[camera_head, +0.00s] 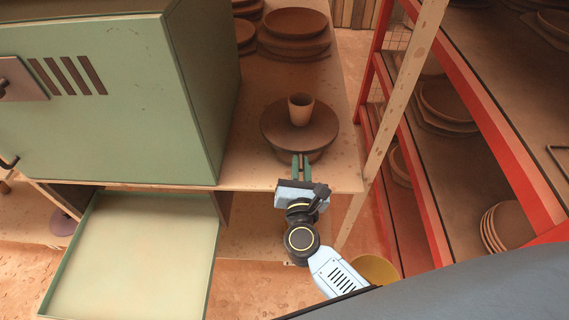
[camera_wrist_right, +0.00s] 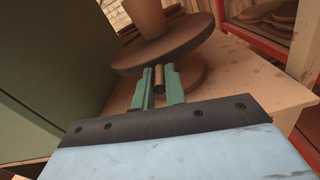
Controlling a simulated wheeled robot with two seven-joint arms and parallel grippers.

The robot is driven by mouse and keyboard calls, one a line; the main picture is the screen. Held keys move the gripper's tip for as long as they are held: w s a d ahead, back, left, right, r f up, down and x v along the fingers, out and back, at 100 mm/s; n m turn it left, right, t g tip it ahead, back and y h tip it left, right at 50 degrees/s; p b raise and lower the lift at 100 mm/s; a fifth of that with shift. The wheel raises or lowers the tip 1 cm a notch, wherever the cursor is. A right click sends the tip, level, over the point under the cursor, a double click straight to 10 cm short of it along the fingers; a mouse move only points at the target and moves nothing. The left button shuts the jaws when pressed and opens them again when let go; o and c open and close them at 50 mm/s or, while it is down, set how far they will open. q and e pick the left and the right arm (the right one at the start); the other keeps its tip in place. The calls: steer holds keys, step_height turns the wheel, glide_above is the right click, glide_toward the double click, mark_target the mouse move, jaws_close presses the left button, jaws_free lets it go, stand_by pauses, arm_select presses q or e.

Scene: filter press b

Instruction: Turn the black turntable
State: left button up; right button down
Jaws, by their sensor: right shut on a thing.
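The turntable (camera_head: 314,135) is a dark brown-black disc on a round base, at the front of the wooden shelf. It also shows in the wrist view (camera_wrist_right: 170,48). In the wrist view the fingers (camera_wrist_right: 159,85) are shut on a short brown peg (camera_wrist_right: 159,75) below the disc's rim. The peg's join to the turntable is hidden. My left gripper is out of view.
A green cabinet (camera_head: 110,100) stands close left of the turntable. Stacked brown plates (camera_head: 293,36) sit behind it on the shelf (camera_head: 335,170). A wooden post (camera_head: 398,95) and red rack (camera_head: 490,110) stand right. A green tray (camera_head: 140,255) is lower left.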

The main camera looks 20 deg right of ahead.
steer(key=shift+d+y, duration=0.15)
steer(key=shift+y, duration=0.15)
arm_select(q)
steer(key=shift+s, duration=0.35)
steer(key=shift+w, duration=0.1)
arm_select(e)
steer(key=c, duration=1.5)
jaws_free()
steer(key=shift+o, duration=0.2)
steer(key=shift+s, duration=0.15)
